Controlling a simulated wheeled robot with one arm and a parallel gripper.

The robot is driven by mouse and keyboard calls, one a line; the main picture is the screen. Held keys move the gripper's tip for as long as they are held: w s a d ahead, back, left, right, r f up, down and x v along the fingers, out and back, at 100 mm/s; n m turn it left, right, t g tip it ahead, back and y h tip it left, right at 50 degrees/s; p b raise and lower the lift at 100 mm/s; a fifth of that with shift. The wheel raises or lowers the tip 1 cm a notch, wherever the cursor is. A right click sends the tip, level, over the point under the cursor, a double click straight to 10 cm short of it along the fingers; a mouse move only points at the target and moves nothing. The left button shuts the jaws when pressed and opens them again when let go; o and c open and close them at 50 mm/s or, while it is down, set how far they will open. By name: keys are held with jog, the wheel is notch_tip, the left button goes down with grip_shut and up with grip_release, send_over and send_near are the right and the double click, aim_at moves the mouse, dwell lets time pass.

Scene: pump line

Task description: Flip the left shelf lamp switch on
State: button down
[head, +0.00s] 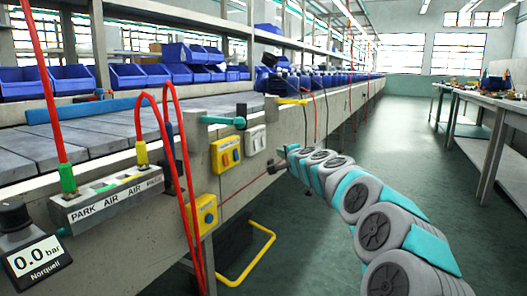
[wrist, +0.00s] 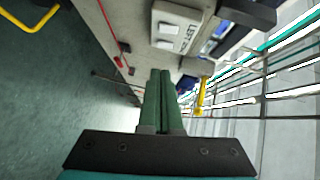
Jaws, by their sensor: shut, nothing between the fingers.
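A white double switch box (head: 256,140) is mounted on the side of the bench beam, to the right of a yellow button box. In the wrist view a white switch box (wrist: 178,26) with a partly legible dark label shows above the fingertips, near the top. The position of its rockers is too small to tell. My gripper (head: 273,168) is just right of and below the switch box in the head view, apart from it in the picture. In the wrist view its green fingers (wrist: 160,73) are together with nothing between them.
Yellow button boxes (head: 226,154) (head: 205,213) and a teal-handled valve (head: 222,120) are left of the switch. Red hoses (head: 181,170) hang at the left. A yellow bar handle (head: 252,268) sticks out low. A yellow lever (head: 291,101) is beyond. The aisle floor (head: 400,140) is clear.

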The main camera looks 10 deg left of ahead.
aim_at(256, 145)
jog(key=s+a+p+x, duration=0.1)
jog(key=p+x, duration=0.4)
jog(key=x, duration=0.7)
jog(key=shift+w+a+f, duration=0.2)
jog(key=shift+w+a, duration=0.1)
jog(key=shift+a, duration=0.5)
